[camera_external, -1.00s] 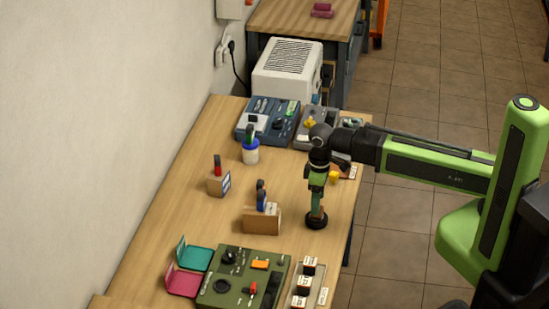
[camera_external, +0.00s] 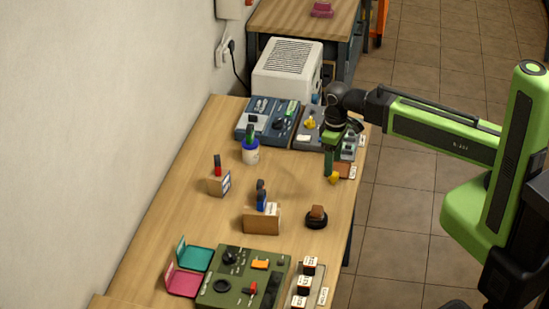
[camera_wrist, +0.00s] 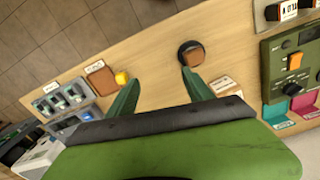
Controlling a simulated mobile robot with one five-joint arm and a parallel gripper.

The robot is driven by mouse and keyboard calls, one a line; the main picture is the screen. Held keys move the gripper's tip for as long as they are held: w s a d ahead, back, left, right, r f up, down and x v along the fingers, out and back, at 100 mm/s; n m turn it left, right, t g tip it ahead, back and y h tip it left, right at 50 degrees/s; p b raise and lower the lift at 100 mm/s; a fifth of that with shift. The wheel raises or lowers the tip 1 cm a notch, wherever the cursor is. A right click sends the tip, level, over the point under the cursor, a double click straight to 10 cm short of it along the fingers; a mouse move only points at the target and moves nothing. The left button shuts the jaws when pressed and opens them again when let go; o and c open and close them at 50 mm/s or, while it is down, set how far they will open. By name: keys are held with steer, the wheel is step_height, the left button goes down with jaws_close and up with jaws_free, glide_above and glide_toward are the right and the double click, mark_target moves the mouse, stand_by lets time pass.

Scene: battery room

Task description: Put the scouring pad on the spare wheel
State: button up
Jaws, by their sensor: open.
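A brown block, which looks like the scouring pad (camera_external: 317,211), rests on a small black wheel, the spare wheel (camera_external: 316,223), near the table's right edge. The wrist view also shows the brown pad (camera_wrist: 195,57) on the dark wheel (camera_wrist: 184,46). My gripper (camera_external: 330,172) is open and empty, above and behind the wheel and clear of the pad. In the wrist view its two fingers (camera_wrist: 160,80) are spread apart with bare tabletop between them.
A yellow piece (camera_wrist: 122,78) and a flat brown square (camera_wrist: 101,80) lie close to my gripper. A wooden holder (camera_external: 261,219) stands left of the wheel. A green control panel (camera_external: 243,278) is at the front, and grey and blue consoles (camera_external: 267,121) are at the back.

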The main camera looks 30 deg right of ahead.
steer(key=w+d+m, duration=0.2)
steer(key=d+m, duration=0.4)
steer(key=d, duration=2)
steer(key=shift+w+d+m, duration=0.25)
steer(key=shift+w+m, duration=0.15)
steer(key=shift+f+b, duration=0.75)
